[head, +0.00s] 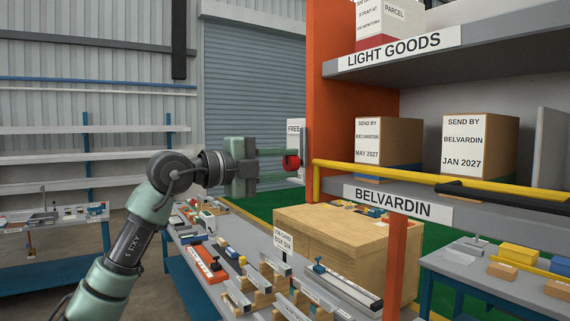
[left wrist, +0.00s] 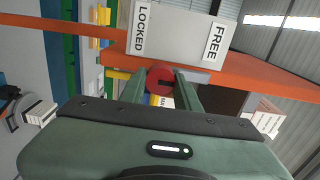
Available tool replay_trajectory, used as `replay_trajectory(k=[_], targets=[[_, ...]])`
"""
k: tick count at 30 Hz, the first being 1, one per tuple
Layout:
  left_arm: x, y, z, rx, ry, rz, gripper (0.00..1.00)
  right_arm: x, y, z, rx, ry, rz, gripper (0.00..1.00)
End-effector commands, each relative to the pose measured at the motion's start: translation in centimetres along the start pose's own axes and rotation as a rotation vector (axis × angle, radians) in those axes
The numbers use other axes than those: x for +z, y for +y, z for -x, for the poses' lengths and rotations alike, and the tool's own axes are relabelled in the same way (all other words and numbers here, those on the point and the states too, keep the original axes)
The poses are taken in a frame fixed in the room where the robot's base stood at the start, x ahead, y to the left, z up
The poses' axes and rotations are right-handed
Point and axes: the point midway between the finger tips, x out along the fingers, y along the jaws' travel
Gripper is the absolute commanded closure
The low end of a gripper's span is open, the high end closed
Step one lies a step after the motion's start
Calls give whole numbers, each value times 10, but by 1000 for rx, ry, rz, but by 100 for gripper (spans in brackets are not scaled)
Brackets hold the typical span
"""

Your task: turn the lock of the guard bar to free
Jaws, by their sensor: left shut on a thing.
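The lock is a red round knob (head: 291,162) by the orange upright at the left end of the shelf. In the left wrist view the knob (left wrist: 160,79) sits between my two fingers. My left gripper (head: 293,165) is shut on it, one finger on each side. A pale plate (left wrist: 178,32) behind the knob reads LOCKED and FREE; in the head view only FREE shows on the plate (head: 294,131). The yellow guard bar (head: 345,170) runs across the shelf front with a black grip (head: 500,194). I cannot tell which word the knob points to. My right gripper is not in view.
Boxes marked BELVARDIN (head: 370,145) stand on the shelf behind the bar. The orange upright (head: 320,120) stands close to my gripper.

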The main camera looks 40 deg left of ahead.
Motion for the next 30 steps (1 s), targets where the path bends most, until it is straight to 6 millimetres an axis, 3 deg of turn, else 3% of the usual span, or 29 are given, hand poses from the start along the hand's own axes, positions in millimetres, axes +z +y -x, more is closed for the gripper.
replay_trajectory(k=[10, 11, 13, 23, 30], targets=[[0, 0, 0, 0, -1, 7, 100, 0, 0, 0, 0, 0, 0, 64], [0, 0, 0, 0, -1, 7, 63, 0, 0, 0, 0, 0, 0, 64], [0, 0, 0, 0, 0, 7, 46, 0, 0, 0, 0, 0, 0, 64], [0, 1, 2, 0, -1, 4, 46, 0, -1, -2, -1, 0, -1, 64], [1, 4, 35, -1, -4, 3, 46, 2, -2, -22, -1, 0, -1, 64]])
